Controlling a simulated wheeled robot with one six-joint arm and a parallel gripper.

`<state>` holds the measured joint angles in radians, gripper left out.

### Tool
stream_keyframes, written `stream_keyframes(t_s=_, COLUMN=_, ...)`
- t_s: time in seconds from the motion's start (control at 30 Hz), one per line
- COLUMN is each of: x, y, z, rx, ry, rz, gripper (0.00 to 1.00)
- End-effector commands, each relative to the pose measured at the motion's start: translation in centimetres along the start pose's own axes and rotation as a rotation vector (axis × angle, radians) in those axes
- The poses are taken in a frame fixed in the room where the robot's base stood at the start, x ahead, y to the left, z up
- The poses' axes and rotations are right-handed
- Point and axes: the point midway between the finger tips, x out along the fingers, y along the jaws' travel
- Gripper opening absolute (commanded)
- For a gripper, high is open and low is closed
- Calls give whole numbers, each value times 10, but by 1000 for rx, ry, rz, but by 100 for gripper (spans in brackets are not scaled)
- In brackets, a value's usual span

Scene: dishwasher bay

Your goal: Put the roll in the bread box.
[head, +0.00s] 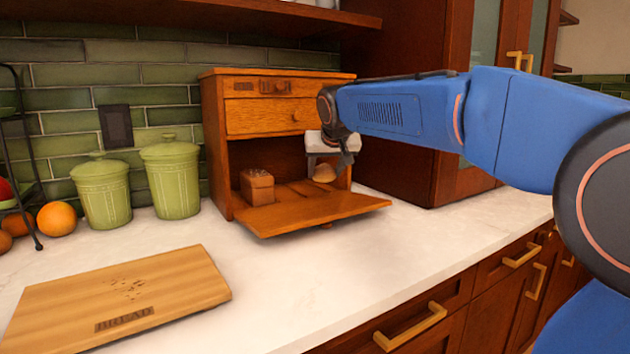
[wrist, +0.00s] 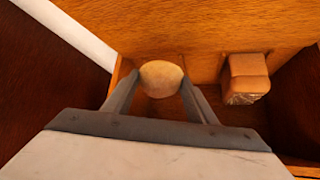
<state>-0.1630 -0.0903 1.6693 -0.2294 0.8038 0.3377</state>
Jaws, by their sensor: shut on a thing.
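The bread box (head: 215,150) is a wooden cabinet on the counter, with its front door (head: 315,214) folded down flat. The roll (head: 325,173) is round and tan, at the right side of the box's opening. My gripper (head: 322,165) is shut on the roll, reaching in from the right. In the wrist view the roll (wrist: 161,79) sits between both fingertips of my gripper (wrist: 160,85). Whether the roll touches the box floor, I cannot tell.
A wrapped loaf (head: 257,186) stands inside the box on the left, apart from the roll; it also shows in the wrist view (wrist: 246,77). A bread board (head: 190,275) lies bare on the counter. Two green canisters (head: 171,178) stand left of the box.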

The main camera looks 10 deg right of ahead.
Motion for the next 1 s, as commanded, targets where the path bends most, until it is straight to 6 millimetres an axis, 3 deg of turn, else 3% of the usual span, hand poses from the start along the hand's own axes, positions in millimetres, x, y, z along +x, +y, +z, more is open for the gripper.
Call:
stream_keyframes(t_s=0.37, x=36, y=1, z=37, rx=0, ry=-1, rz=1, gripper=27)
stream_keyframes(t_s=1.0, x=98, y=0, z=-25, rx=1, ry=0, rz=1, gripper=27)
